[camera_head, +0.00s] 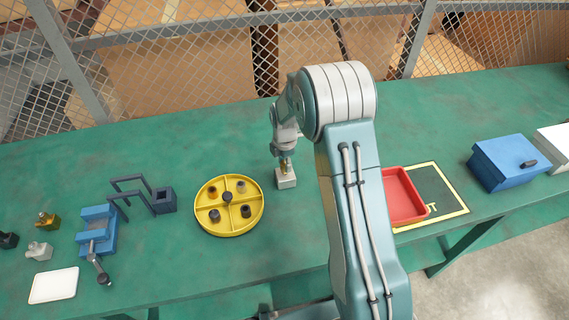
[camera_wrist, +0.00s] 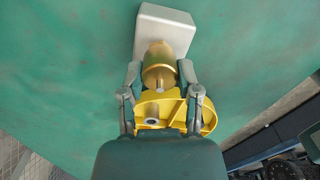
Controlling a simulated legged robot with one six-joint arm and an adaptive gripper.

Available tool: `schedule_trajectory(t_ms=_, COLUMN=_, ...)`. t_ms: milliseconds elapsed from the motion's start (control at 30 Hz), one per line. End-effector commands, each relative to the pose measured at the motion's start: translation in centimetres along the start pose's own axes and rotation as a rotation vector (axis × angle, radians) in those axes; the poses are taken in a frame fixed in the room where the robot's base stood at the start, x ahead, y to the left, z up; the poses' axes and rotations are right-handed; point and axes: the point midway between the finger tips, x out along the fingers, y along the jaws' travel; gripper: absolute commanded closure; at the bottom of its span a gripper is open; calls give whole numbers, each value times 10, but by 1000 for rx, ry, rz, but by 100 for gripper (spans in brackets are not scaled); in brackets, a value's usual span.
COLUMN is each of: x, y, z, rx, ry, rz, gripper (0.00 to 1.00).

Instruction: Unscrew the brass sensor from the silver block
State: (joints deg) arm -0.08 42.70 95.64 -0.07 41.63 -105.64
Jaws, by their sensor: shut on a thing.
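The silver block (camera_head: 285,179) stands on the green table near the middle, just right of the yellow round tray. It also shows at the top of the wrist view (camera_wrist: 165,28). The brass sensor (camera_wrist: 159,68) sits against the block's face, and a little of it shows in the head view (camera_head: 284,166). My gripper (camera_wrist: 160,82) is shut on the brass sensor, with one finger on each side of it. In the head view my gripper (camera_head: 285,158) comes down from above the block. Whether the sensor's thread is still engaged in the block is hidden.
The yellow divided tray (camera_head: 229,229) holds several small parts. A red tray (camera_head: 410,216) lies inside a yellow-outlined area, partly behind my arm. A blue box (camera_head: 503,165) is at the right. A blue vise (camera_head: 97,232) and dark stand (camera_head: 163,201) are left. Mesh fencing runs behind.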

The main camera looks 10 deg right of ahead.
Motion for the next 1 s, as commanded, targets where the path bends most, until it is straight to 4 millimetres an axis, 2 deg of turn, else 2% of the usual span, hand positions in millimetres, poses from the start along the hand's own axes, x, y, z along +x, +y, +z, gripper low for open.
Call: schedule_trajectory(t_ms=1000, x=-53, y=0, z=0, rx=1, ry=0, rz=1, gripper=100)
